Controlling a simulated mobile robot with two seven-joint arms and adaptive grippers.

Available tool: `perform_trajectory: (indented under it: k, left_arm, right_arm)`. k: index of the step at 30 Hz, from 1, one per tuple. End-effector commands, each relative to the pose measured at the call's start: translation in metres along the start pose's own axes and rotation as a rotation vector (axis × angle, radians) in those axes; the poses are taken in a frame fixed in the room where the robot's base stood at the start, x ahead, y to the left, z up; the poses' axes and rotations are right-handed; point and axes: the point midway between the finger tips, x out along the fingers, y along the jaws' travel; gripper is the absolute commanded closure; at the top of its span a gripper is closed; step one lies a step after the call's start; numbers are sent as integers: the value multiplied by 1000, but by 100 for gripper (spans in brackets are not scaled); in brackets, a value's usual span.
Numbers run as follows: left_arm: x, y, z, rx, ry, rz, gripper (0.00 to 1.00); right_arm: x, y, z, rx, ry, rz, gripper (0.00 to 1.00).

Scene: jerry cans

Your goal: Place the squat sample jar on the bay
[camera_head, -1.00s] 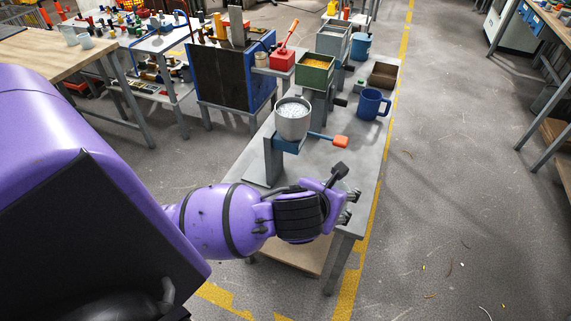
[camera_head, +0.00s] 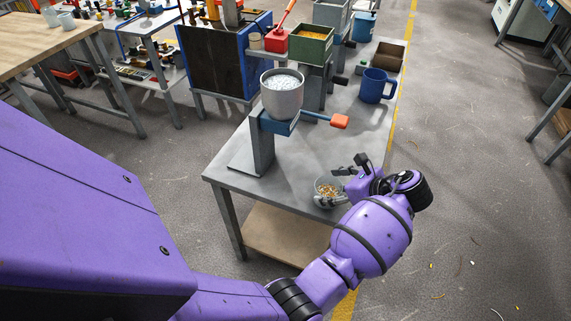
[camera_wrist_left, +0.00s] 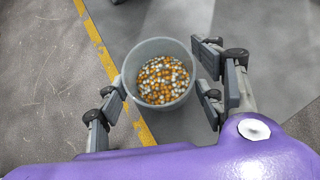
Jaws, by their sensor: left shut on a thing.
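A small grey round jar (camera_head: 322,184) filled with orange and white beads is at my left gripper (camera_head: 338,184), near the front right edge of the grey table. In the left wrist view the jar (camera_wrist_left: 134,66) sits upright between the two fingers of my left gripper (camera_wrist_left: 160,74), which are shut around it. I cannot tell whether the jar's base touches the table or is lifted. No marked bay can be told apart with certainty. My right gripper is not in view.
On the grey table (camera_head: 300,165) a stand with a blue bracket holds a grey pot (camera_head: 283,98), with an orange-ended lever (camera_head: 340,121) sticking out right. A blue mug (camera_head: 374,87) and a brown box (camera_head: 388,57) stand farther back. The table's front middle is bare.

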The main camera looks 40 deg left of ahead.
Motion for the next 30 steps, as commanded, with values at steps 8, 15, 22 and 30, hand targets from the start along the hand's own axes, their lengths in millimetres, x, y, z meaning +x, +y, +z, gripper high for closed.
perform_trajectory:
  k: [8,15,22,30]
  left_arm:
    - [45,2,44,-12,-6,5,70]
    - [86,2,80,-9,-4,4,70]
    - [99,2,92,-7,-2,3,70]
    - [128,2,120,-9,-4,4,70]
  right_arm:
    - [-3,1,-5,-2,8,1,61]
    - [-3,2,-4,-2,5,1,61]
    - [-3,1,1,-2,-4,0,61]
    - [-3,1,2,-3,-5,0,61]
